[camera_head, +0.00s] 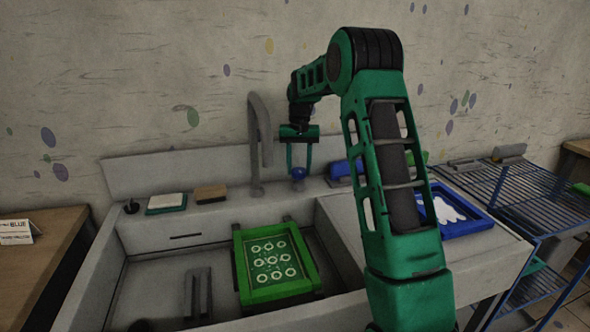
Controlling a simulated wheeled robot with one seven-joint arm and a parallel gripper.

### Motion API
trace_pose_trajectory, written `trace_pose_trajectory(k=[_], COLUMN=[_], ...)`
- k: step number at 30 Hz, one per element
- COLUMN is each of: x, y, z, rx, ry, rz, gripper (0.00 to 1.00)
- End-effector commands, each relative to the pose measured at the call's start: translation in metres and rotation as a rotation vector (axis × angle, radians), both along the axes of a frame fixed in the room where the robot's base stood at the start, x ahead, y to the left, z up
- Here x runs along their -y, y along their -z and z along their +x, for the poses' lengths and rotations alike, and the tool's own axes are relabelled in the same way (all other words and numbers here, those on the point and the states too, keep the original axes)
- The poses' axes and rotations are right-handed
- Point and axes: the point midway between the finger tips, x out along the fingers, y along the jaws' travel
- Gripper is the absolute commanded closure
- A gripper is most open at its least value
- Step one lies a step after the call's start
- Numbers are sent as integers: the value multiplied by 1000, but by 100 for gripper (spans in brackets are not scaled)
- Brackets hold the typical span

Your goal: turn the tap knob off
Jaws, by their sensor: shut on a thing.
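The tap (258,140) is a tall grey spout that rises at the back edge of the sink and curves over at the top. A small blue tap knob (298,173) sits to its right on the back ledge. My gripper (299,168) reaches down over the knob from above, with a green finger on each side. It is shut on the knob. The fingers hide part of the knob's sides. Whether water runs from the spout cannot be told.
A green framed screen (243,272) lies in the sink basin (150,278). A sponge (210,194) and a soap dish (166,209) sit left on the ledge. A blue tray (480,226) lies right, beside a blue wire rack (520,188).

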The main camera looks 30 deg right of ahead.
Motion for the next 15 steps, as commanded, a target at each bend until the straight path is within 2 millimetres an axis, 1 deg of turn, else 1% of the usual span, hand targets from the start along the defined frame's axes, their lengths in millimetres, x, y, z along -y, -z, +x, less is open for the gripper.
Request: trace_pose_trajectory(k=[1, 3, 4, 6, 15], x=[-4, -4, -4, -4, -2], y=[-2, -2, -2, -2, -1], z=[3, 3, 3, 2, 1], rx=[7, 6, 6, 6, 1], ry=[-7, -8, -8, -8, -5], rz=[0, 1, 1, 1, 2], gripper=[82, 82, 54, 40, 40])
